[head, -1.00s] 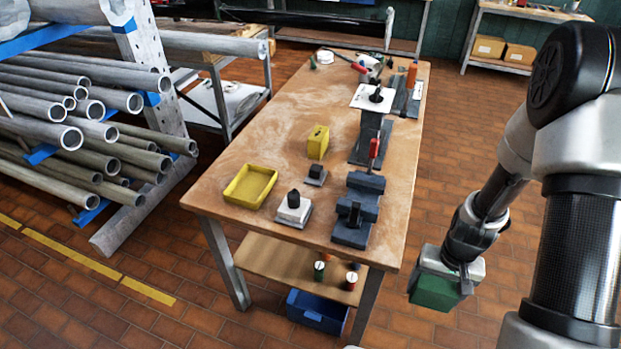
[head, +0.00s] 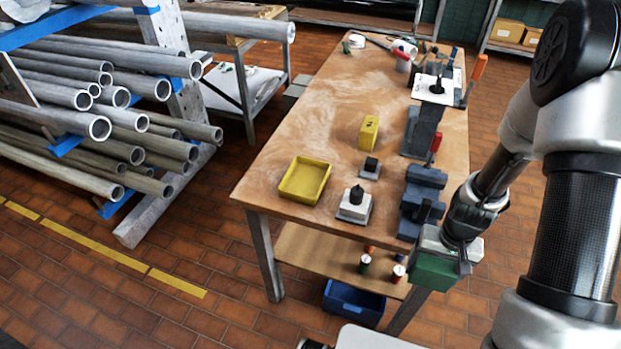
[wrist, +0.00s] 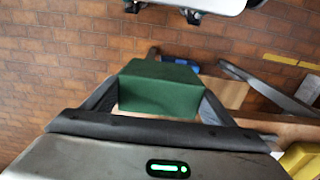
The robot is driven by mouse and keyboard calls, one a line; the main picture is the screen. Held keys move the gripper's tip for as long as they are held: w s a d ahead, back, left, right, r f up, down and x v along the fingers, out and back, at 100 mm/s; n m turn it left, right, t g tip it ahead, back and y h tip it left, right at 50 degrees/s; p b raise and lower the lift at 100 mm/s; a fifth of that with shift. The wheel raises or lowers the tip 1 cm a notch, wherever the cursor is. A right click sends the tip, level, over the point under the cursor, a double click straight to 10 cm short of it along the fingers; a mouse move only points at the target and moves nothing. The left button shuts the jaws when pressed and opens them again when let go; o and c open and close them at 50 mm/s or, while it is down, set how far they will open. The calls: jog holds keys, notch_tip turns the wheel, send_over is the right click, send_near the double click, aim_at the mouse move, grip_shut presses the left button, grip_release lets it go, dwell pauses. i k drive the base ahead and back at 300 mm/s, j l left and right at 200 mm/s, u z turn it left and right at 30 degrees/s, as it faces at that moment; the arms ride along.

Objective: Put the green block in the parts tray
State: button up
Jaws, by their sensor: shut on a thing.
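The green block (head: 436,270) is in my gripper (head: 448,252), off the near right corner of the workbench in the head view. In the wrist view the green block (wrist: 160,88) sits between the two dark fingers of my gripper (wrist: 158,100), which are shut on it. The parts tray appears to be the shallow yellow tray (head: 291,195), on the near left part of the bench top. It looks empty. The block is apart from the tray, to its right and nearer to me.
The workbench (head: 300,135) carries a yellow block (head: 369,131), a small dark block on a plate (head: 371,165), a white-based fixture (head: 355,203) and dark clamps (head: 420,200) along its right edge. A blue bin (head: 353,303) is below. Pipes on a rack (head: 100,125) stand left.

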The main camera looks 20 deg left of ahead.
aim_at(305, 182)
jog(key=j, duration=1.85)
